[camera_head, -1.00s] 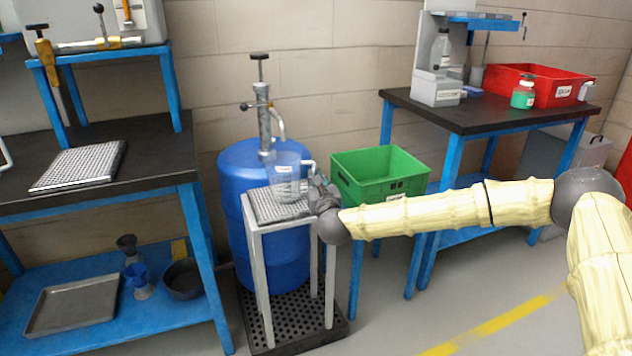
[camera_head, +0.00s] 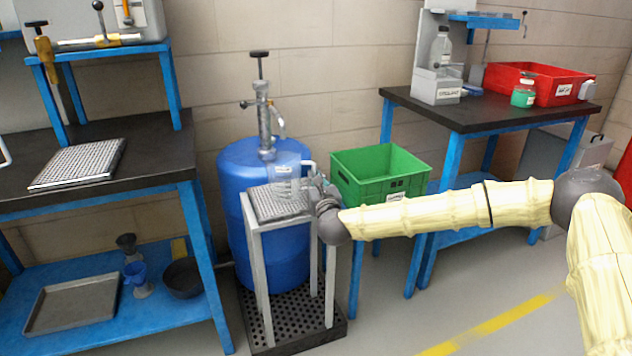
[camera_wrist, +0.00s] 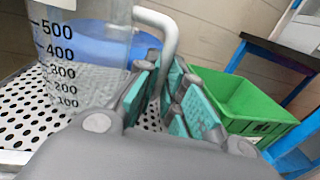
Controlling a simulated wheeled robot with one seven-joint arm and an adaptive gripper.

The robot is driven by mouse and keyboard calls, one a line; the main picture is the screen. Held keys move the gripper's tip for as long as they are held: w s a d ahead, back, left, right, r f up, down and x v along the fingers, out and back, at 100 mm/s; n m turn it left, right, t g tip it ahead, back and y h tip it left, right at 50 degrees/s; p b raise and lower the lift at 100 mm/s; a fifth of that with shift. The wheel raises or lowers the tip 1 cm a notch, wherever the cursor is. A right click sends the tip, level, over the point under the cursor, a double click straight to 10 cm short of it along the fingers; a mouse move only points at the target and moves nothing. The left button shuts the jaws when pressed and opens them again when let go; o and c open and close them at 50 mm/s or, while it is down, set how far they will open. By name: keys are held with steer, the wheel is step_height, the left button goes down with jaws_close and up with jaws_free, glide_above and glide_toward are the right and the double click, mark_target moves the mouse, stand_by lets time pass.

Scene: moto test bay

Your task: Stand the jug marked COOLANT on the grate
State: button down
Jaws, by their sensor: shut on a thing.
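A clear jug (camera_head: 290,187) with a pale handle is over the perforated metal top, a grate (camera_head: 268,207), of a small grey stand. In the wrist view the jug (camera_wrist: 85,60) looks upright, with a scale up to 500; no COOLANT marking is readable there. A small label on it in the head view is too small to read. My gripper (camera_head: 320,194) comes from the right and is shut on the jug's handle. Its teal finger pads flank the handle in the wrist view. I cannot tell whether the jug's base touches the grate (camera_wrist: 25,122).
A blue drum (camera_head: 262,255) with a hand pump stands right behind the stand. A green crate (camera_head: 375,180) is close behind my gripper. The left bench holds another perforated plate (camera_head: 78,165). The right bench holds a red bin (camera_head: 545,78), a bottle and a green-filled jar.

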stand_by(0.3)
steer(key=c, duration=1.4)
jaws_free()
steer(key=shift+c, duration=0.2)
steer(key=s+d, duration=0.2)
steer(key=s, duration=0.9)
steer(key=shift+s, duration=0.4)
